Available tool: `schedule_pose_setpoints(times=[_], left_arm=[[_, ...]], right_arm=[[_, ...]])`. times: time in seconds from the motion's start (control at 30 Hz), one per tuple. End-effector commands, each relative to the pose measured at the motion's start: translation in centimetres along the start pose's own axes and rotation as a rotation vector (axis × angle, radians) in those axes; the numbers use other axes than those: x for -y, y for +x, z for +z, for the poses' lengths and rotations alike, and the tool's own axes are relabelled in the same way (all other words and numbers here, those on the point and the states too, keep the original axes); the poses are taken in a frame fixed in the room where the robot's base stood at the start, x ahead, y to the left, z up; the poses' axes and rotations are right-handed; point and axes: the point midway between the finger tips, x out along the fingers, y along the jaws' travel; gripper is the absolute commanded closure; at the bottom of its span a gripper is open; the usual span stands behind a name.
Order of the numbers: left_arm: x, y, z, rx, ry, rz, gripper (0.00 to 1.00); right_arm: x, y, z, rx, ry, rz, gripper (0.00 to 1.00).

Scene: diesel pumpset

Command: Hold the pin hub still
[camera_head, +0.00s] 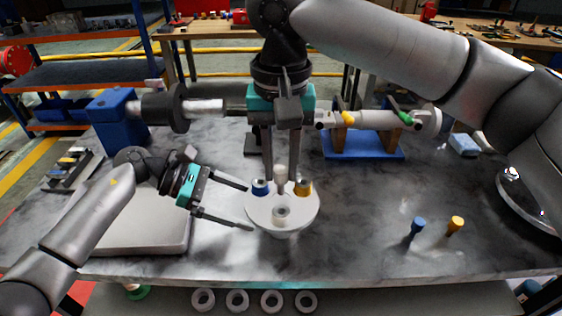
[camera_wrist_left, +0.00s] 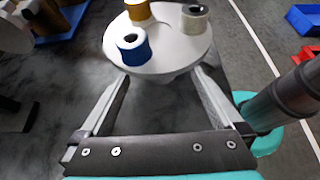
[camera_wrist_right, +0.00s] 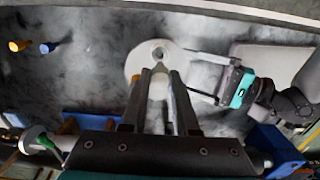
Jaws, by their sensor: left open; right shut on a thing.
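The pin hub, a round white disc (camera_head: 262,213), stands on the grey bench and carries blue (camera_head: 260,187), yellow (camera_head: 303,188) and pale (camera_head: 281,213) bushings. It shows in the left wrist view (camera_wrist_left: 165,55) and right wrist view (camera_wrist_right: 140,62). My right gripper (camera_head: 281,180) points down over the disc, shut on a pale pin (camera_head: 281,173) between its fingers; its lower end is hard to make out. My left gripper (camera_head: 250,207) is open, its fingertips at the disc's left edge, one on either side of the rim. Contact with the rim is unclear.
A blue pin (camera_head: 417,226) and a yellow pin (camera_head: 456,224) stand at the right. A pale flat plate (camera_head: 150,238) lies under my left arm. Behind are a blue stand (camera_head: 363,145) with a shaft and a blue block (camera_head: 118,120). White rings (camera_head: 237,300) lie below the front edge.

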Motion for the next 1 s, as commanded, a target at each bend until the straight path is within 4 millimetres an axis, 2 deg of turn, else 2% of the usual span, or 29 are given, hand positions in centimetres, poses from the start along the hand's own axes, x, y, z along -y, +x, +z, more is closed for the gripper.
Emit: schedule_pose_setpoints(times=[0.3, 0.5, 0.7, 0.97, 1.0], left_arm=[[0.0, 4.8, 0.0, 0.001, -0.002, -0.001, 0.00], [0.0, 6.8, 0.0, 0.001, -0.003, 0.000, 0.00], [0.0, 7.6, 0.0, 0.000, -0.002, 0.001, 0.00], [0.0, 7.6, 0.0, 0.000, -0.002, 0.001, 0.00], [0.0, 7.6, 0.0, 0.000, -0.002, 0.001, 0.05]], right_arm=[[0.0, 0.0, 0.0, 0.000, 0.000, 0.000, 1.00], [0.0, 0.0, 0.0, 0.000, 0.000, 0.000, 1.00], [0.0, 0.0, 0.0, 0.000, 0.000, 0.000, 1.00], [0.0, 0.0, 0.0, 0.000, 0.000, 0.000, 1.00], [0.0, 0.0, 0.0, 0.000, 0.000, 0.000, 1.00]])
